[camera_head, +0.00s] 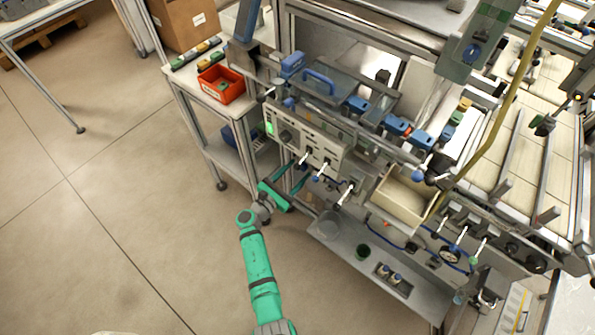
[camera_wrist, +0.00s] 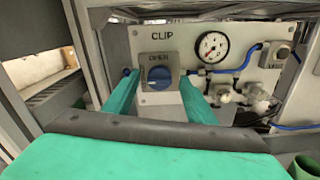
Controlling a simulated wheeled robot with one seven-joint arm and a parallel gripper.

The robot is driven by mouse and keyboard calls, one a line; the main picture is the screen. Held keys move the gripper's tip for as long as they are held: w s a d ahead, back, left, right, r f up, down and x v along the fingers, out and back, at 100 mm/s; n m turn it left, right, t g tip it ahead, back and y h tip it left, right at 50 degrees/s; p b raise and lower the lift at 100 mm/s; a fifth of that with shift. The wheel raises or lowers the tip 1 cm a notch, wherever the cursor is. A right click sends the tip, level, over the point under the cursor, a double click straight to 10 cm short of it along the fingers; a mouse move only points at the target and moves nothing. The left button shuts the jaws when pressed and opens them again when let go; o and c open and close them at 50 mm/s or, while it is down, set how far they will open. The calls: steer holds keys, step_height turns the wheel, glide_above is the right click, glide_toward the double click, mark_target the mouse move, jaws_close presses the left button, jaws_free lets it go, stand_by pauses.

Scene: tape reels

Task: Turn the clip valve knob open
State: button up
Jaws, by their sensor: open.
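The clip valve knob (camera_wrist: 159,78) is a blue round knob on a grey square plate, under the word CLIP on a pale panel (camera_wrist: 198,36). Lettering above the knob seems to read OPEN; its exact turn is hard to read. My gripper (camera_wrist: 158,91) has its two green fingers apart, one on each side of the knob plate in the wrist view. I cannot tell whether either finger touches it. In the head view, my gripper (camera_head: 300,170) reaches to the front of the machine, and I cannot pick out the knob there.
A pressure gauge (camera_wrist: 212,47), blue tubing and metal fittings sit right of the knob. A dark post stands to the left. In the head view, white-handled levers (camera_head: 320,170) stick out near my gripper, above a lower shelf (camera_head: 345,252).

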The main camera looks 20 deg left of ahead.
steer(key=shift+w+d, duration=0.1)
steer(key=shift+w, duration=0.25)
steer(key=c, duration=1)
steer(key=shift+c, duration=0.2)
steer(key=shift+f+m, duration=0.15)
steer(key=shift+m, duration=8.85)
